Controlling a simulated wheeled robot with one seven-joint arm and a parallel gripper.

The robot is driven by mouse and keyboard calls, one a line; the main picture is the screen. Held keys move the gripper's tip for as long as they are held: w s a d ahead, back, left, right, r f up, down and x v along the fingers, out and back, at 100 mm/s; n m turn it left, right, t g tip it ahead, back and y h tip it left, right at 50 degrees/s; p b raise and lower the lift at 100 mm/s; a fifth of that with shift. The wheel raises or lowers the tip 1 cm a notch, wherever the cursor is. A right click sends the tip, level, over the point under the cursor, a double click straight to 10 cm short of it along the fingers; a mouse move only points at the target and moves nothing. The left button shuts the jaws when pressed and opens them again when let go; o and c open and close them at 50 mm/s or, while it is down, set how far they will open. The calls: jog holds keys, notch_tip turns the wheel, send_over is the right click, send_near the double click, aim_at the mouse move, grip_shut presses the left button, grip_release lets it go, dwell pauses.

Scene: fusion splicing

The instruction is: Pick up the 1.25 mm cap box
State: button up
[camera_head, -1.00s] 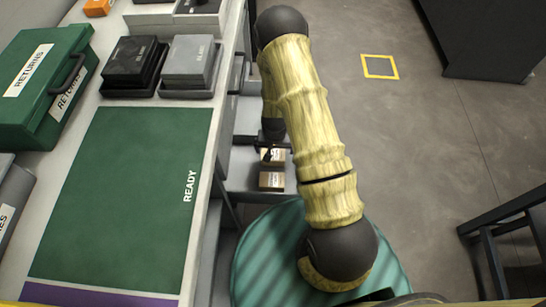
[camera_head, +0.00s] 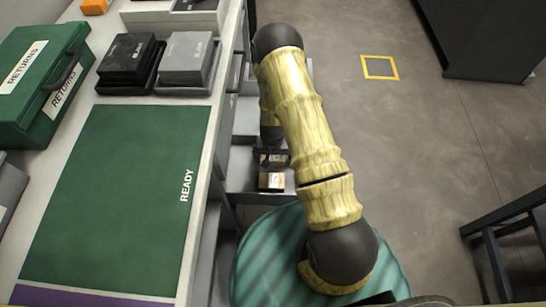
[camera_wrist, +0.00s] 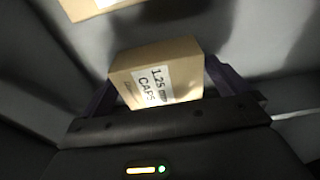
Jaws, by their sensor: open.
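The 1.25 mm cap box (camera_wrist: 180,62) is a small tan cardboard box with a white label reading "1.25 mm CAPS" in the wrist view. My gripper (camera_wrist: 160,85) is open, with one dark finger on each side of the box. Whether the fingers touch it I cannot tell. In the head view, my gripper (camera_head: 271,160) reaches down into an open grey drawer (camera_head: 240,170) under the bench. A small brown box (camera_head: 271,181) shows there beside the gripper, its label too small to read.
A second tan box with a white label (camera_wrist: 85,8) lies at the top edge of the wrist view. The grey drawer walls surround the gripper. The bench holds a green mat (camera_head: 115,195), a green RETURNS case (camera_head: 35,85) and black and grey boxes (camera_head: 187,55).

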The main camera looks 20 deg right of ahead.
jog(key=c, duration=0.9)
jog(key=shift+r, duration=0.1)
notch_tip(320, 180, up, 10)
jog(key=p, duration=0.2)
jog(key=shift+p, duration=0.35)
